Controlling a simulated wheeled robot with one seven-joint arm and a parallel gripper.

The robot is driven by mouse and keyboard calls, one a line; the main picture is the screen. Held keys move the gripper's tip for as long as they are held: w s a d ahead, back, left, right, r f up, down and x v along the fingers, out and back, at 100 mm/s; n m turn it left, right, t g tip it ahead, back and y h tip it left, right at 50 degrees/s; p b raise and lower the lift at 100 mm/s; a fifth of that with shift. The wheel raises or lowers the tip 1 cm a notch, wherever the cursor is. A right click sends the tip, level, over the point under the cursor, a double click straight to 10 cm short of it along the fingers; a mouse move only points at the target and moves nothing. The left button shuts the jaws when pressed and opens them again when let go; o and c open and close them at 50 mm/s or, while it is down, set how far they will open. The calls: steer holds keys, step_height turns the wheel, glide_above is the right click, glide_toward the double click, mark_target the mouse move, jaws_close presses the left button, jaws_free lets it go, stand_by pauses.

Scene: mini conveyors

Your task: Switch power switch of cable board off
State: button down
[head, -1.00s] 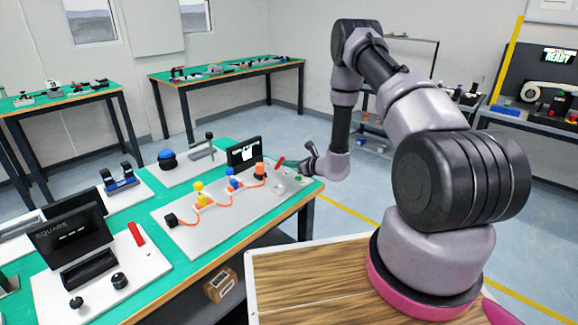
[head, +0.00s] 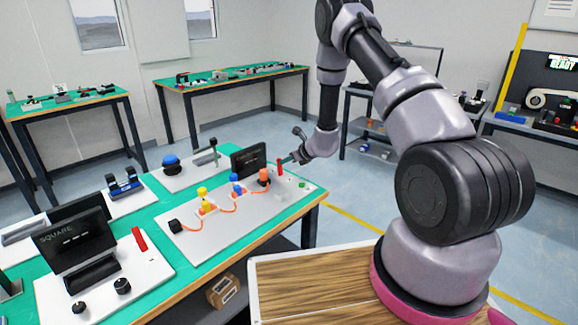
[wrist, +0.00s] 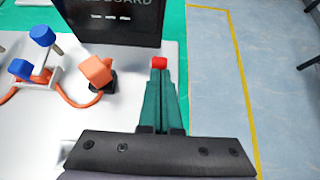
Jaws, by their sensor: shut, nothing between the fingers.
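The cable board (head: 195,243) is a light plate on the green table, with an orange cable, colored plugs and a dark screen (head: 245,161). The red switch lever (head: 279,167) stands at its right end, and its red top (wrist: 159,62) shows in the wrist view. My gripper (head: 288,160) is at the right side of the lever in the head view. In the wrist view my gripper (wrist: 160,85) is shut, its teal fingers together, with the red top just beyond the tips. I cannot tell if they touch. The lever's lower part is hidden behind the fingers there.
An orange plug (wrist: 96,70) and blue plugs (wrist: 42,36) stand left of the fingers in the wrist view. A green button (head: 302,184) is near the board's right edge. Open floor (wrist: 215,100) lies right of the table. Another board with a screen (head: 72,241) is front left.

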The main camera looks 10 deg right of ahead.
steer(key=shift+w+a+r+g+h, duration=0.35)
steer(key=shift+w+g+h, duration=0.25)
steer(key=shift+g, duration=0.2)
steer(key=shift+f, duration=0.2)
steer(key=shift+a+r, duration=0.1)
steer(key=shift+r, duration=0.1)
steer(key=shift+r, duration=0.65)
